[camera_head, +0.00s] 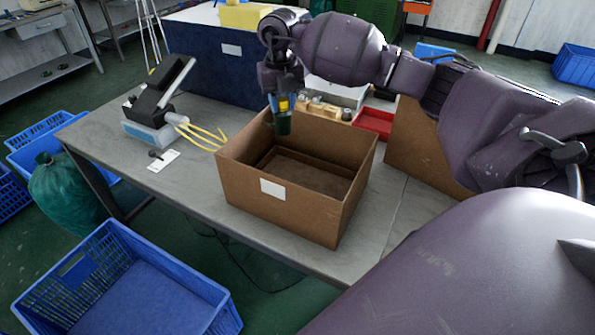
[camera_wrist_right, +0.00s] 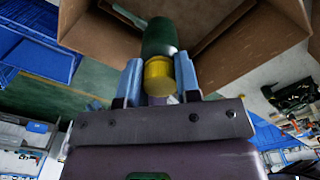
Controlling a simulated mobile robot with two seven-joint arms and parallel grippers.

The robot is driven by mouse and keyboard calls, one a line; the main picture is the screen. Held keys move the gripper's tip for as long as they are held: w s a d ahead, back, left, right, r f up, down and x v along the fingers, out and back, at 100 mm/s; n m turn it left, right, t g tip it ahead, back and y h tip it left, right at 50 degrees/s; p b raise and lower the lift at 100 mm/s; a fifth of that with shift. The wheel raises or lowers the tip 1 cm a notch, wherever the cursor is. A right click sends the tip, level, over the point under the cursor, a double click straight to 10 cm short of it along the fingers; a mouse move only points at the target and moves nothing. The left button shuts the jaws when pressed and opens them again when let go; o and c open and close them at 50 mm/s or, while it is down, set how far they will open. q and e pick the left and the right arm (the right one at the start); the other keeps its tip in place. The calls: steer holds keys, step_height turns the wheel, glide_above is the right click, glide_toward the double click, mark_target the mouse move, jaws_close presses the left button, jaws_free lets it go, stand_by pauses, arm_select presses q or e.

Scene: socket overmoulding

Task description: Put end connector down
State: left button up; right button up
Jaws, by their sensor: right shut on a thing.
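The end connector (camera_head: 283,123) is a dark green cylinder with a yellow part at its upper end. My right gripper (camera_head: 284,103) is shut on it and holds it upright above the back left part of an open brown cardboard box (camera_head: 245,203). In the right wrist view the connector (camera_wrist_right: 159,38) sits between the two blue fingertips (camera_wrist_right: 159,78), with its green end toward the box. The visible box floor looks empty; its near left corner is hidden by the front wall. My left gripper is not in view.
The box stands on a grey table (camera_head: 200,122). A black device (camera_head: 152,105) with yellow cables stands at the left. A red tray (camera_head: 374,121) and a second cardboard box (camera_head: 420,148) are behind and right. A blue crate (camera_head: 130,290) is on the floor.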

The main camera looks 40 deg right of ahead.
mark_target(283, 123)
steer(key=shift+w+d, duration=0.2)
steer(key=shift+w, duration=0.1)
steer(key=shift+w+d+f, duration=0.1)
step_height(283, 123, down, 6)
steer(key=shift+f, duration=0.15)
arm_select(q)
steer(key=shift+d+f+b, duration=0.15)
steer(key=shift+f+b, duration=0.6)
steer(key=shift+b, duration=0.05)
arm_select(e)
steer(key=shift+f, duration=6.65)
steer(key=shift+f, duration=0.2)
steer(key=o, duration=1)
steer(key=shift+c, duration=0.2)
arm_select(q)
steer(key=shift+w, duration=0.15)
arm_select(e)
steer(key=shift+o, duration=0.2)
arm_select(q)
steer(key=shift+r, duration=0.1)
arm_select(e)
steer(key=shift+r, duration=0.15)
